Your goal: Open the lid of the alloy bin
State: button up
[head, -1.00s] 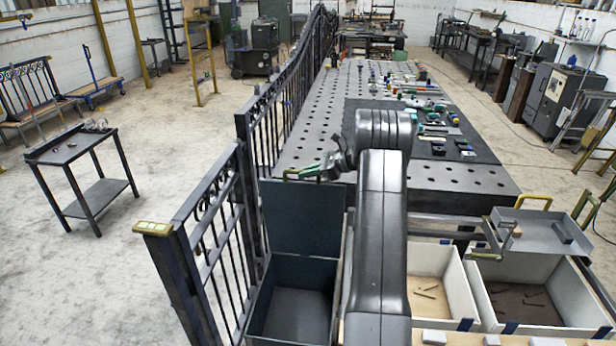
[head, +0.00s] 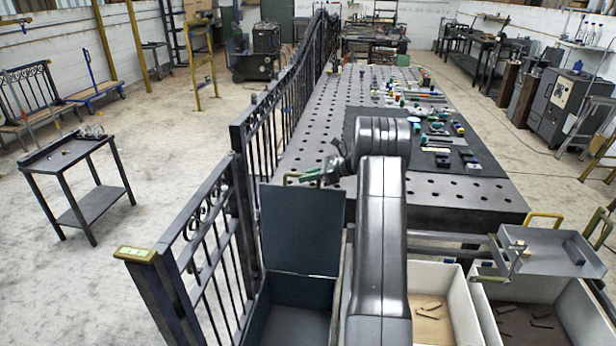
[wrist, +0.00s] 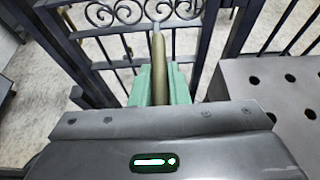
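A dark bin (head: 296,322) stands at the lower middle of the head view, and I take it as the alloy bin; I can read no label. Its flat dark lid (head: 303,230) stands upright at the bin's far edge, and the bin's inside shows. My gripper (head: 313,175), with green fingers, is at the lid's top edge, at the olive handle (head: 292,177). In the wrist view the green fingers (wrist: 160,85) close around the brass-coloured handle bar (wrist: 158,58). My arm hides the bin's right side.
A black iron gate (head: 205,235) runs close along the bin's left. A perforated table (head: 430,205) with tools lies beyond. Two pale bins (head: 465,310) stand right of my arm, with a grey tray (head: 550,252) above. A small side table (head: 75,165) stands left, amid open floor.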

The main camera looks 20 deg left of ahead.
jog(key=o, duration=0.4)
jog(key=b+v, duration=0.3)
jog(key=v, duration=1.1)
jog(key=shift+f, duration=0.15)
jog(key=shift+p+x, duration=0.65)
jog(key=shift+x, duration=2.7)
